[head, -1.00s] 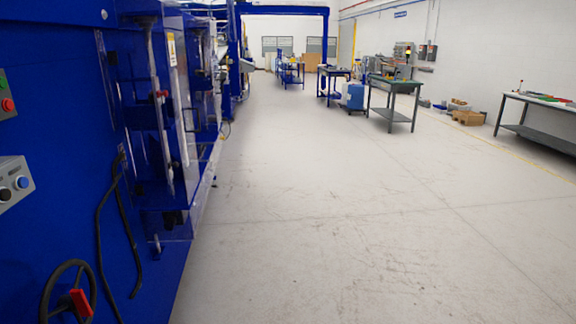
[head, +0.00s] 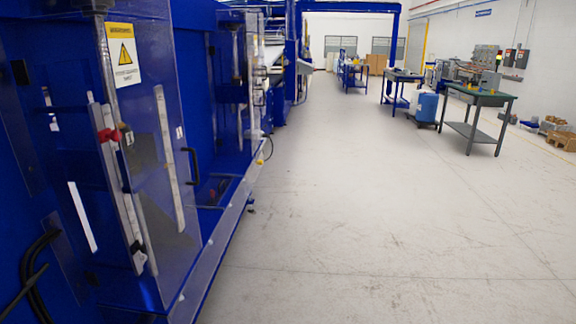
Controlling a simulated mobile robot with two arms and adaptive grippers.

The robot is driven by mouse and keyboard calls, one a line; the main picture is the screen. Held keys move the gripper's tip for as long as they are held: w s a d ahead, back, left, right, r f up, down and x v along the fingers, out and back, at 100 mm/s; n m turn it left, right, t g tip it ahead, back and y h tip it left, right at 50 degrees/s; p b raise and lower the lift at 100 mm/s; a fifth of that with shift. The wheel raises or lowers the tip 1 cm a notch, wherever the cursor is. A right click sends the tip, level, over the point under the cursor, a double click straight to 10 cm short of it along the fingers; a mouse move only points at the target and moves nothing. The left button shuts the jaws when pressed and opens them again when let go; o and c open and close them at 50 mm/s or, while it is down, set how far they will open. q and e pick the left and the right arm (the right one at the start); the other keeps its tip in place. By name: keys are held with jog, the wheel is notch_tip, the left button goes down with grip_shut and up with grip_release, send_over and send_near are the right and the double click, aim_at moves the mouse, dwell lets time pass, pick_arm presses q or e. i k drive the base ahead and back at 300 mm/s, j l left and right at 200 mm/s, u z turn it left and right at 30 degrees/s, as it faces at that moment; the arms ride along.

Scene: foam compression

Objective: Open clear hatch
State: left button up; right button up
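The clear hatch (head: 160,130) is an upright see-through panel on the blue machine at the left of the head view. Its far edge carries a black handle (head: 190,166). A yellow and white warning sign (head: 123,55) shows at the top, and a red knob (head: 108,135) is at the near side beside a metal strip. Blue machine parts show through the panel. I cannot tell for sure whether the hatch is fully shut. Neither of my grippers is in view.
The blue machine fills the left side, with a long low rail (head: 222,240) along its edge. Black cables (head: 35,270) hang at the lower left. The floor (head: 370,230) to the right is wide and clear. A green-topped table (head: 478,97) and a blue container (head: 427,107) stand farther back.

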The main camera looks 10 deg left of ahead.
aim_at(213, 186)
jog(key=i+l, duration=0.1)
jog(key=i, duration=1.45)
jog(key=j+u, duration=0.05)
